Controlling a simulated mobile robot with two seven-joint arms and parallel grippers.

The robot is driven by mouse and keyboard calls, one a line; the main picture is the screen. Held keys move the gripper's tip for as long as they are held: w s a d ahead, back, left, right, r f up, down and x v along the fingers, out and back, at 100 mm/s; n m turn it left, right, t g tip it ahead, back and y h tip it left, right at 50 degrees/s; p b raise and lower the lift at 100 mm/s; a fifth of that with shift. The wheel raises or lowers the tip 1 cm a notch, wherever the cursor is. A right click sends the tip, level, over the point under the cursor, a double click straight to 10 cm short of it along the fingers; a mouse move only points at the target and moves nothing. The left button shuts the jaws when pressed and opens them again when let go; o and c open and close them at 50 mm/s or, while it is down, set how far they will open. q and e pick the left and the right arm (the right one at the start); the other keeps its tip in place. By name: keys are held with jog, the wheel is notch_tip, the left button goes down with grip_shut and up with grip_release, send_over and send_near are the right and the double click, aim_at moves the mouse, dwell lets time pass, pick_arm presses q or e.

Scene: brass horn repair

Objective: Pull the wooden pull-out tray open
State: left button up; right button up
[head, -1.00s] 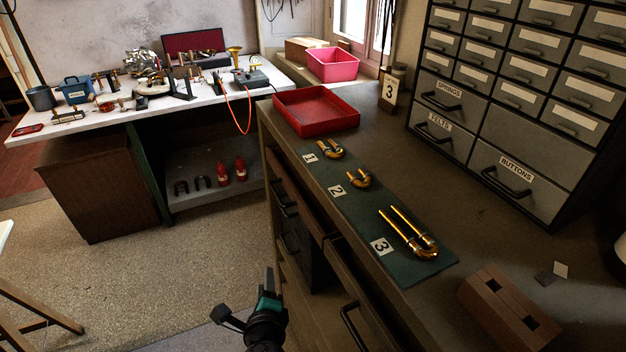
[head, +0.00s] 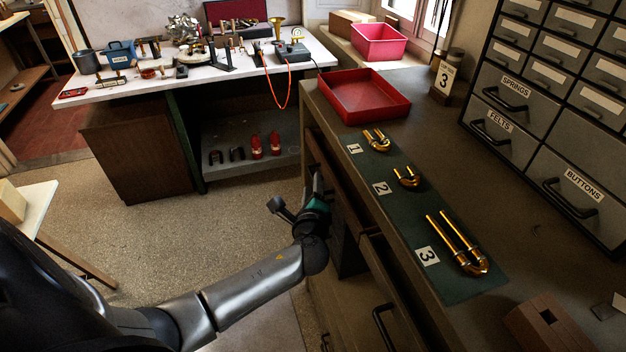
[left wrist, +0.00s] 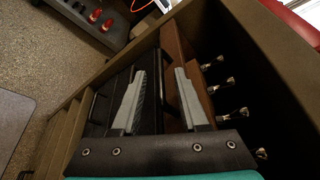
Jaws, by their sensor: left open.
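The wooden pull-out tray (head: 340,188) shows in the head view as a brown strip under the bench top, on the side facing the floor. In the left wrist view its brown wood (left wrist: 176,45) runs beside my fingers, with several metal-ended pegs to its right. My left gripper (head: 318,184) is at this side of the bench, close to the tray. In the left wrist view its two grey fingers (left wrist: 160,75) are apart, with nothing clearly held between them. The right finger overlaps the wood in the picture; I cannot tell whether it touches. My right gripper is not in view.
The bench top carries a green mat (head: 450,285) with brass slides and a red tray (head: 365,98). Drawers with dark handles (head: 383,328) lie below the bench top. A white worktable (head: 130,90) stands behind. Open floor (head: 240,235) lies left of the bench.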

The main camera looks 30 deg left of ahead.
pick_arm(q)
jog(key=shift+x, duration=2)
grip_shut()
jog(key=shift+f, duration=0.1)
